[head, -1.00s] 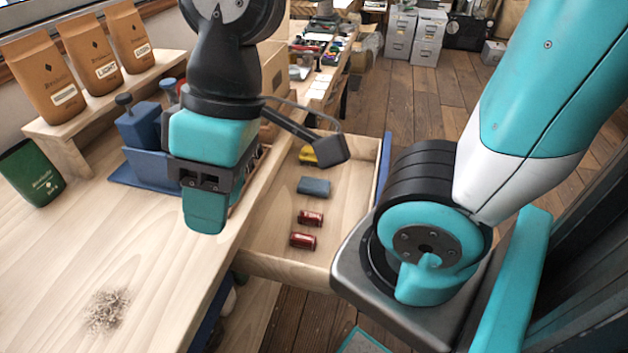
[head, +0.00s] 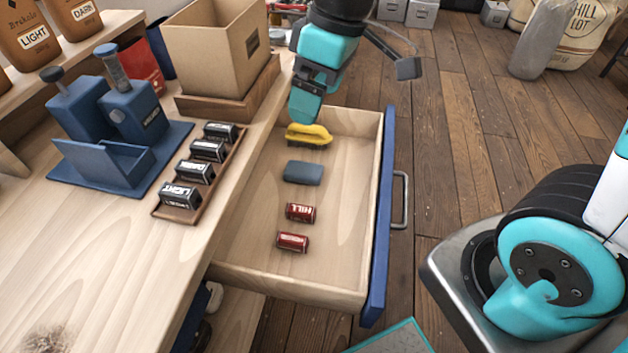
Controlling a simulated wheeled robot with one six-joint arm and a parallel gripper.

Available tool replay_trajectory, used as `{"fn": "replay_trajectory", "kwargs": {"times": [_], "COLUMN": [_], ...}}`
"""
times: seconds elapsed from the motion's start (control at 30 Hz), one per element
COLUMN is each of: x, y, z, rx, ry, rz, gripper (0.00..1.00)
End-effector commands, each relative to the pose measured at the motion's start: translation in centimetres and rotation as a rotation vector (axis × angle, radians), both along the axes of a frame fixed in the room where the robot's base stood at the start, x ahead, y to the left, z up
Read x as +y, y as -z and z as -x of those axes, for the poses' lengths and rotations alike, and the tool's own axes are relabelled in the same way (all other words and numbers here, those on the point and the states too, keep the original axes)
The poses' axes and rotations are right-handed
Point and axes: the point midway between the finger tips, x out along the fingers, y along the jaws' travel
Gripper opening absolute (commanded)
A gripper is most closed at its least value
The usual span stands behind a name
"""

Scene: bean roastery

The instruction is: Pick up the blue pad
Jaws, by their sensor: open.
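The blue pad (head: 303,172), a small blue-grey block, lies flat in the open drawer (head: 335,215) of the wooden bench, between a yellow brush and two red cans. My gripper (head: 303,108) hangs above the far left part of the drawer, close to the yellow brush in the picture and up-picture from the pad. It is open and apart from the pad. The gap between its fingers is hard to see from this side.
A yellow brush (head: 309,134) and red cans (head: 300,212) (head: 292,242) share the drawer. The drawer's blue front (head: 377,240) has a handle (head: 401,200). On the bench are a cardboard box (head: 215,45), a tray of small tins (head: 163,212) and a blue stand (head: 105,160).

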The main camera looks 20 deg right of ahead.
Motion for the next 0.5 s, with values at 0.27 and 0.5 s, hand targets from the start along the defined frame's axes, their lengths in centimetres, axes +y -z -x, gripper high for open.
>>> {"fn": "replay_trajectory", "kwargs": {"times": [0.27,0.5], "x": [-3.8,-4.0], "y": [10.0,13.9], "z": [-9.6,-10.6], "rx": [-0.037,-0.036], "ry": [-0.132,-0.151], "rz": [0.129,0.143], "gripper": [0.92,0.92]}}
